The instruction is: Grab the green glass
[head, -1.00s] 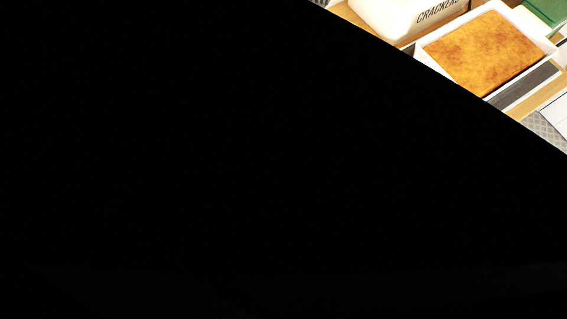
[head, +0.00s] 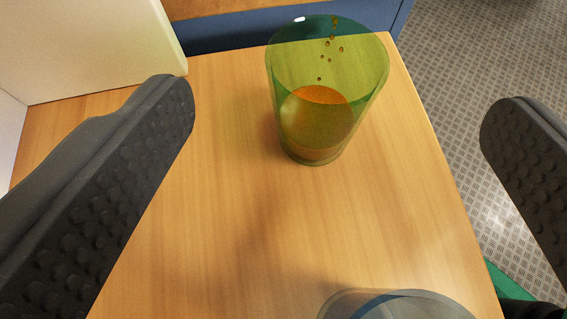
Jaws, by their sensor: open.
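The green glass (head: 300,70) is see-through and holds some orange-brown contents in its lower part, with several small brown spots above. It stands upright on a wooden surface (head: 220,220), towards its far end. My gripper (head: 335,112) is open, with one dark, studded finger at the left and one at the right. The glass shows between the two fingertips in the picture, nearer the left one. Neither finger visibly touches it, and how far it lies beyond the tips is hard to tell.
A clear bluish glass (head: 400,306) is cut off by the bottom edge. A cream-white panel or box (head: 85,45) stands at the upper left. The wood ends at the right above a grey patterned metal floor (head: 480,70). A blue edge (head: 230,35) runs behind the glass.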

